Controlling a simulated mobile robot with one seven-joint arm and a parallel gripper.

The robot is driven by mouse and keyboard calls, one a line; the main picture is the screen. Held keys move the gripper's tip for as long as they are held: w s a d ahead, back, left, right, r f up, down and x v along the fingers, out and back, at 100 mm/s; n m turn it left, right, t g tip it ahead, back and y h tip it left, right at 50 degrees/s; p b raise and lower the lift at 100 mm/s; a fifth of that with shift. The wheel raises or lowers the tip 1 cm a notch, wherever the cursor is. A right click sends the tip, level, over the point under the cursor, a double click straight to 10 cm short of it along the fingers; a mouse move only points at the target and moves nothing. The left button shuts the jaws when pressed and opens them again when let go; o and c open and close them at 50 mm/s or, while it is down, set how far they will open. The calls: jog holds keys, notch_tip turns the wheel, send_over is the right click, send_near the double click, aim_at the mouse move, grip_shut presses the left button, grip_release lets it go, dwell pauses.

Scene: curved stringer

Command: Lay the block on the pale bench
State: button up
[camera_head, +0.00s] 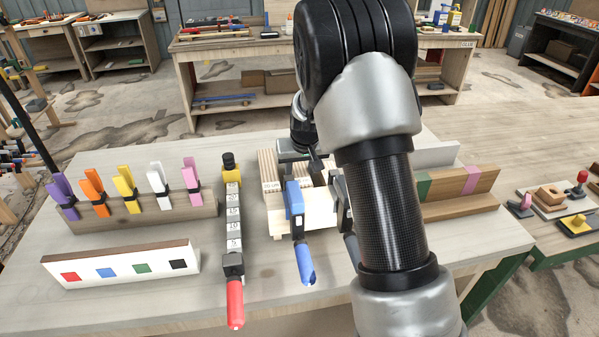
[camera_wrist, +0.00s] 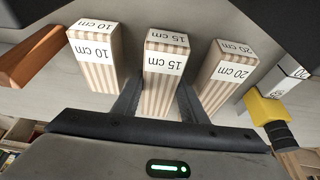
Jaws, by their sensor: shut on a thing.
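My gripper (camera_wrist: 160,88) is shut on the striped block labelled 15 cm (camera_wrist: 165,62), with one finger on each side of it. In the wrist view this block stands between two similar striped blocks, 10 cm (camera_wrist: 96,55) on its left and 20 cm (camera_wrist: 226,72) on its right. In the head view my gripper (camera_head: 318,178) is over the pale wooden stand, partly hidden by my arm and a blue clamp. I cannot tell the held block clearly there, nor whether it is lifted. The pale bench (camera_head: 205,280) lies beneath these things.
A blue-handled clamp (camera_head: 295,205) stands close in front of my gripper. A ruled bar clamp with a red handle (camera_head: 235,300) lies to the left. Coloured spring clamps on a wooden rail (camera_head: 135,212) and a colour-marked board (camera_head: 120,268) occupy the left side. Wooden strips (camera_head: 465,195) lie right.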

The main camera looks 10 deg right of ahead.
jog(key=shift+f, duration=0.1)
jog(key=o, duration=1.1)
jog(key=shift+o, duration=0.2)
jog(key=shift+r, duration=0.35)
jog(key=s+f+v, duration=0.1)
jog(key=s+v, duration=0.2)
jog(key=v, duration=1.6)
jog(key=s+r, duration=0.2)
jog(key=s, duration=1)
jog(key=s+r+t, duration=0.1)
jog(key=s+r, duration=0.2)
jog(key=s, duration=1)
jog(key=shift+s+p, duration=0.3)
